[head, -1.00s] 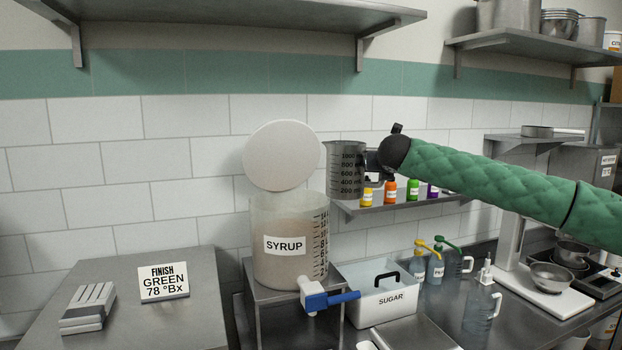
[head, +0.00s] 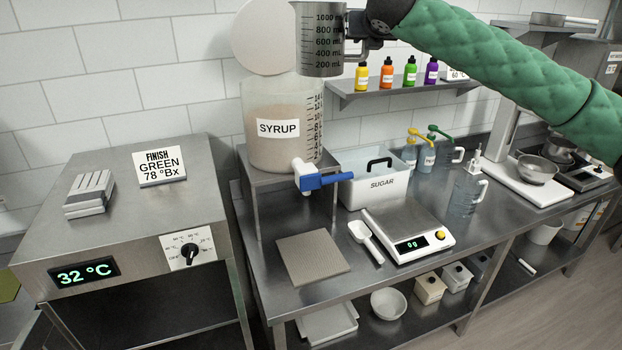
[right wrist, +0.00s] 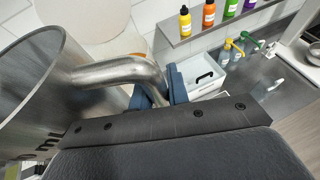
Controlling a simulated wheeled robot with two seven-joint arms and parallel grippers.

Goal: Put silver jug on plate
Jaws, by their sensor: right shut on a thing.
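The silver jug (head: 320,48), a metal measuring cup with black millilitre marks, hangs upright in the air at the top of the head view, in front of the wall and right of the round lid. My right gripper (head: 358,40) is shut on its handle; in the right wrist view the blue-padded fingers (right wrist: 165,88) close around the handle of the jug (right wrist: 40,85). The digital scale with a flat metal plate (head: 408,220) stands on the bench, reading 0 and bare. A tan square mat (head: 313,259) lies left of it. My left gripper is not in view.
The syrup tank (head: 275,150) with a blue-handled tap stands on a raised stand below the jug. The sugar bin (head: 378,187), a white scoop (head: 366,240) and a clear pitcher (head: 466,193) surround the scale. Colour bottles stand on a wall shelf (head: 400,92).

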